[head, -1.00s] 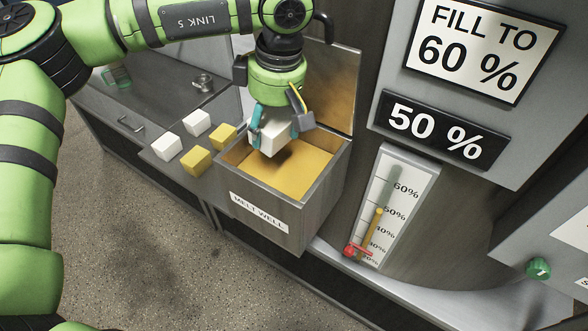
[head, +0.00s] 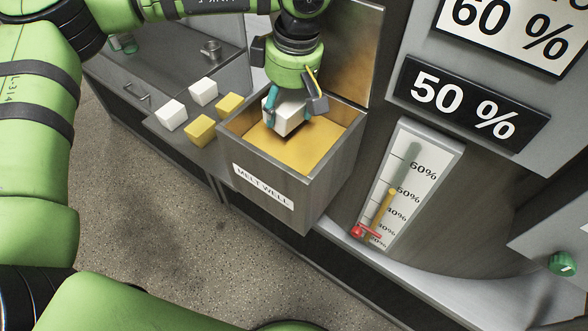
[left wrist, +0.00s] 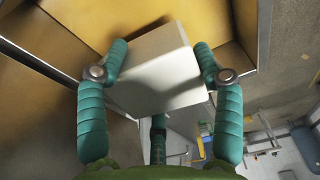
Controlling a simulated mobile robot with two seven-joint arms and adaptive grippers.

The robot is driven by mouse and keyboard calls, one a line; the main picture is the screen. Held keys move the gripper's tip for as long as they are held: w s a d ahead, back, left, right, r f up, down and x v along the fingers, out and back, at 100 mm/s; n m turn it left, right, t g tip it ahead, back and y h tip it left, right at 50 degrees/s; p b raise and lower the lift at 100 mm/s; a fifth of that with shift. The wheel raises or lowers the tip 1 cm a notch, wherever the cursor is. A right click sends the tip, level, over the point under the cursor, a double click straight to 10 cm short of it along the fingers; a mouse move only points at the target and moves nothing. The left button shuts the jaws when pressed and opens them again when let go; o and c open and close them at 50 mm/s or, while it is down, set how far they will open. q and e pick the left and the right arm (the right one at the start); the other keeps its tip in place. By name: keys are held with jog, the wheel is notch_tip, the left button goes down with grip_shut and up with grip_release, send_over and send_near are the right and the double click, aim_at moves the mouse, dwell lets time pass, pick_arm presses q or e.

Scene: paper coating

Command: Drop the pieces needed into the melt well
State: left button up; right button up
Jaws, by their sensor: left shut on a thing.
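The melt well (head: 262,187) is an open grey metal box with an orange-yellow inside and its lid up. My left gripper (head: 285,105) is over its opening, shut on a white block (head: 289,117). In the left wrist view the white block (left wrist: 160,75) sits between the two teal fingers, with the well's yellow inside beyond. Two white blocks (head: 171,114) (head: 203,92) and two yellow blocks (head: 200,130) (head: 230,105) rest on the shelf left of the well. A sign (head: 510,35) reads 60 %, and a display (head: 462,106) reads 50 %. My right gripper is not in view.
A level gauge (head: 402,190) with a yellow column near 50% and a red valve handle (head: 362,231) is right of the well. A green knob (head: 562,263) is at the far right. A metal counter (head: 170,65) extends at the back left.

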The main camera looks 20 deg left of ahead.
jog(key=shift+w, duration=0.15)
pick_arm(q)
jog(key=o, duration=1.7)
jog(key=shift+s, duration=0.1)
jog(key=r, duration=0.5)
jog(key=d+r, duration=0.1)
jog(key=r, duration=0.1)
jog(key=shift+s+r, duration=0.2)
jog(key=shift+r, duration=0.05)
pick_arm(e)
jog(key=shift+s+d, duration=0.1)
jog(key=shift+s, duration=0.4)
